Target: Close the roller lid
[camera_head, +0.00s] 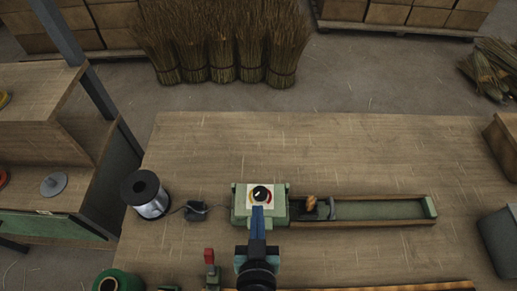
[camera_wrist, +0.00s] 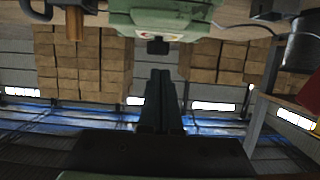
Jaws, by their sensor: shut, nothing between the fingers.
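A green machine housing (camera_head: 275,212) with a black dial (camera_head: 260,192) on a coloured face stands on the workbench. It also shows at the top of the wrist view (camera_wrist: 160,15), with a black knob (camera_wrist: 158,46) below it. A long tray (camera_head: 375,210) extends to its right, with a wooden handle (camera_head: 311,203) near its left end. The handle is upper left in the wrist view (camera_wrist: 74,22). I cannot tell which part is the roller lid. My gripper (camera_head: 258,208) is shut and empty, in front of the housing; its fingertips (camera_wrist: 160,72) appear close to the knob. Whether they touch is unclear.
A wire spool (camera_head: 152,200) and a small dark block (camera_head: 196,211) stand left of the housing. A red-topped lever (camera_head: 209,256) and a green spool (camera_head: 117,281) are at the front. The bench (camera_head: 300,145) is clear behind the machine. Bins stand at right.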

